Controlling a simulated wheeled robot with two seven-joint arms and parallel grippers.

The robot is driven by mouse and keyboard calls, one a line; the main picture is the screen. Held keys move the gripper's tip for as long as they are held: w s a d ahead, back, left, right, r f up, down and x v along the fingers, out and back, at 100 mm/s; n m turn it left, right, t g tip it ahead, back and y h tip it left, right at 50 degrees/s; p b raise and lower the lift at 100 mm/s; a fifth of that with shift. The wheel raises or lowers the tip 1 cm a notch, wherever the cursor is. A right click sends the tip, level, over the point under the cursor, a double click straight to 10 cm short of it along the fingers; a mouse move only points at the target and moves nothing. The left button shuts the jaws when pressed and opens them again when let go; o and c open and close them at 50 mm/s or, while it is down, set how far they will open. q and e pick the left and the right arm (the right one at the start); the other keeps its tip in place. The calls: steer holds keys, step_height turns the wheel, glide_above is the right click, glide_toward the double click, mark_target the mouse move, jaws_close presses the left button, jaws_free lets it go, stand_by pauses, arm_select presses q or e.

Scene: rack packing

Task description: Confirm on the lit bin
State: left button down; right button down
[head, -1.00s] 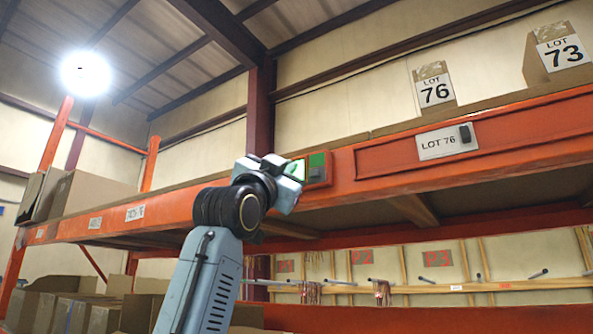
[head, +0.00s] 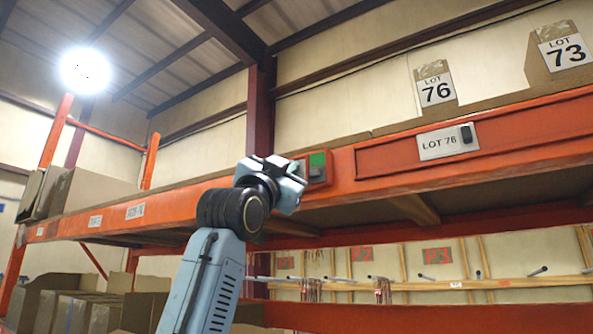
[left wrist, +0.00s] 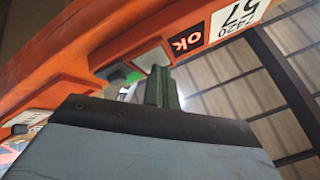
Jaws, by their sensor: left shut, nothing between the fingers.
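A small red control box with a green square (head: 317,161) is fixed on the orange beam's front. My left gripper (head: 300,172) is at this box's left side, shut and empty, partly covering it. In the left wrist view the shut fingers (left wrist: 161,88) reach up to a pale grey block (left wrist: 151,57) beside a black OK label (left wrist: 187,40). I cannot tell whether the tips touch the block. A green part (left wrist: 133,77) shows left of the fingers. A LOT 76 plate (head: 448,142) with a dark module is further right. My right gripper is not in view.
The orange shelf beam (head: 400,172) runs across in front of me. Cartons tagged 76 (head: 435,88) and 73 (head: 562,52) stand on the shelf above. More cartons (head: 75,310) are at lower left, and hooks line a rail (head: 455,284) below.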

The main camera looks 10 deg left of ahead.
arm_select(q)
steer(key=shift+s+a+b, duration=0.25)
steer(key=shift+s+b, duration=0.15)
steer(key=shift+s, duration=0.3)
steer(key=s+b, duration=0.1)
steer(key=s+a+b, duration=0.1)
steer(key=s, duration=0.1)
steer(key=s+b, duration=0.1)
steer(key=shift+s+a, duration=0.35)
